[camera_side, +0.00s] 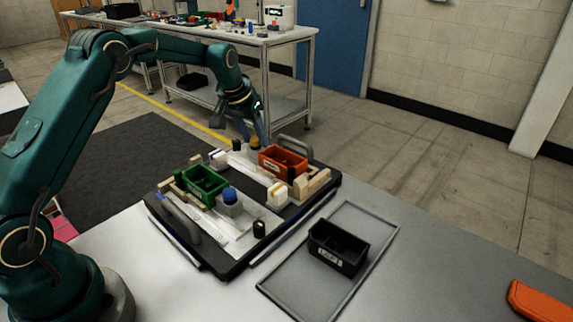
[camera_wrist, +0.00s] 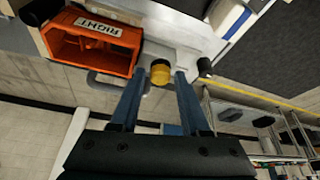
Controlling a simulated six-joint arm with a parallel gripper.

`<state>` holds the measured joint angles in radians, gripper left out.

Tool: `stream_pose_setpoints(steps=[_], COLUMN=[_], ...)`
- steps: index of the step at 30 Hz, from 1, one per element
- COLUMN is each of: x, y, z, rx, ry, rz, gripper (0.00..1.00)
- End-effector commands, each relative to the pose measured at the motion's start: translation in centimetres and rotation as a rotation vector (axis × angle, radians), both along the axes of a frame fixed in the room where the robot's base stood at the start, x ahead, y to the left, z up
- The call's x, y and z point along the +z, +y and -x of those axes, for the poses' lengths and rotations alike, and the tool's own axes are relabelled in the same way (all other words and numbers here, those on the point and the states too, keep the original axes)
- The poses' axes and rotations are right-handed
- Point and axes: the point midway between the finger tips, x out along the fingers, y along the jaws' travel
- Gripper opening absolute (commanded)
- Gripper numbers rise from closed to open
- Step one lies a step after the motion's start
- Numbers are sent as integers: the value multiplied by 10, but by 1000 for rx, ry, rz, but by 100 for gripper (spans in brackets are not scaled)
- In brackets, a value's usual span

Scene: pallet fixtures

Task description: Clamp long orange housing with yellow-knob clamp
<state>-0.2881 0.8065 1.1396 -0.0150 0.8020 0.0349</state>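The orange housing (camera_side: 283,160) is an open box seated on the pallet at its back right. In the wrist view it lies at upper left, its label reading "RIGHT" (camera_wrist: 93,45). The clamp's yellow knob (camera_wrist: 160,73) stands beside the housing, on a pale metal part. It shows small in the side view (camera_side: 256,142), close to my fingers. My gripper (camera_wrist: 156,76) is open, with one blue finger on each side of the yellow knob. A gap shows between knob and fingers; contact cannot be told. My gripper (camera_side: 257,143) is low at the pallet's back edge.
The black pallet (camera_side: 222,268) also carries a green housing (camera_side: 205,185), a blue knob (camera_side: 230,194), black knobs (camera_side: 259,228) and grey handles (camera_side: 181,218). A black bin (camera_side: 338,248) stands in a grey tray (camera_side: 372,268) at right. An orange object (camera_side: 540,300) lies at far right.

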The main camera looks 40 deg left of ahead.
Motion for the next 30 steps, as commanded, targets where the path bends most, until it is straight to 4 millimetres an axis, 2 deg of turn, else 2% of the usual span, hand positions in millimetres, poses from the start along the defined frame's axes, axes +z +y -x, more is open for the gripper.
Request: stream_pose_setpoints(steps=[11, 17, 18, 26, 30], x=[-1, -1, 2, 51, 75], y=[4, 29, 34, 26, 13], z=[0, 1, 1, 20, 16], rx=[2, 6, 4, 0, -30], ry=[1, 1, -1, -4, -53], rz=[1, -1, -1, -3, -21], gripper=[61, 61, 61, 61, 61])
